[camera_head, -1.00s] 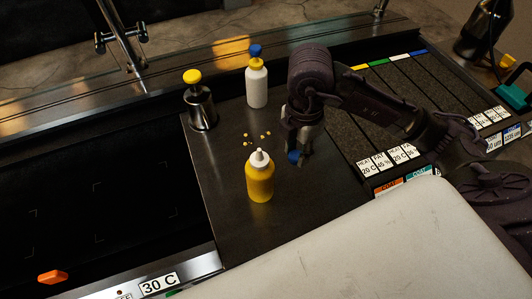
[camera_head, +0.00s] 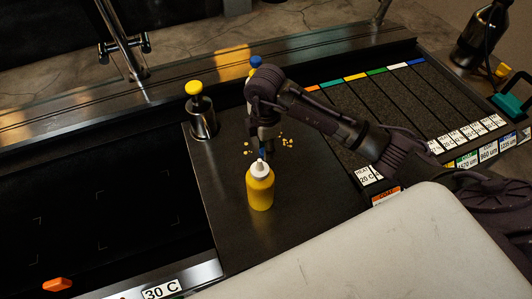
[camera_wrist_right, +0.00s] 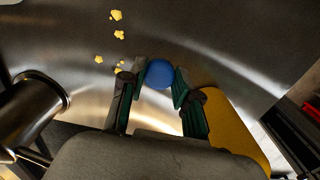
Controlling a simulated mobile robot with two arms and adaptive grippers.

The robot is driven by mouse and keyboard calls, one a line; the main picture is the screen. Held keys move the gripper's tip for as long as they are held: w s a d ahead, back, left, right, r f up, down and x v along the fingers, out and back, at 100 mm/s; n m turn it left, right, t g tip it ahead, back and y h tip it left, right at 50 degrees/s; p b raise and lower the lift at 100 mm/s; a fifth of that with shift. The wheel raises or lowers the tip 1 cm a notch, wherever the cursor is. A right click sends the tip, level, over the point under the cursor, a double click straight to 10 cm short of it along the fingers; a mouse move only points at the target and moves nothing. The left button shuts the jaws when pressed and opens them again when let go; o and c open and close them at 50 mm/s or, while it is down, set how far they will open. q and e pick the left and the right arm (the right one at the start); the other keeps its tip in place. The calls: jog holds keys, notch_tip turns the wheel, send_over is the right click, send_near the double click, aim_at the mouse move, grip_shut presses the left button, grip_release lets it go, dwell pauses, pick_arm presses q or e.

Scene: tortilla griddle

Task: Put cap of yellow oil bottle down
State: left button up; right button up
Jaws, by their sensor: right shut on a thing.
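The yellow oil bottle (camera_head: 260,190) stands upright on the dark metal surface, its white nozzle uncovered. My right gripper (camera_head: 265,150) is just behind it in the head view, pointing down. In the right wrist view my right gripper (camera_wrist_right: 158,88) is shut on the blue cap (camera_wrist_right: 160,74), which sits between the fingertips. The cap shows only as a small blue patch behind the nozzle in the head view. The yellow bottle (camera_wrist_right: 238,130) is to the right of the fingers in the wrist view. Whether the cap touches the surface I cannot tell. My left gripper is not in view.
A metal canister with a yellow knob (camera_head: 203,117) stands left of the gripper. Behind my arm is a mostly hidden bottle with a blue cap (camera_head: 256,61). Yellow crumbs (camera_head: 287,142) lie near the gripper.

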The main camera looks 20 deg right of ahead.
notch_tip(320, 180, down, 3)
jog(key=shift+s+f+p, duration=0.1)
jog(key=shift+f+p, duration=0.1)
jog(key=shift+p, duration=0.3)
jog(key=shift+f, duration=0.2)
jog(key=shift+f+b, duration=0.35)
jog(key=shift+f, duration=0.1)
jog(key=o, duration=0.7)
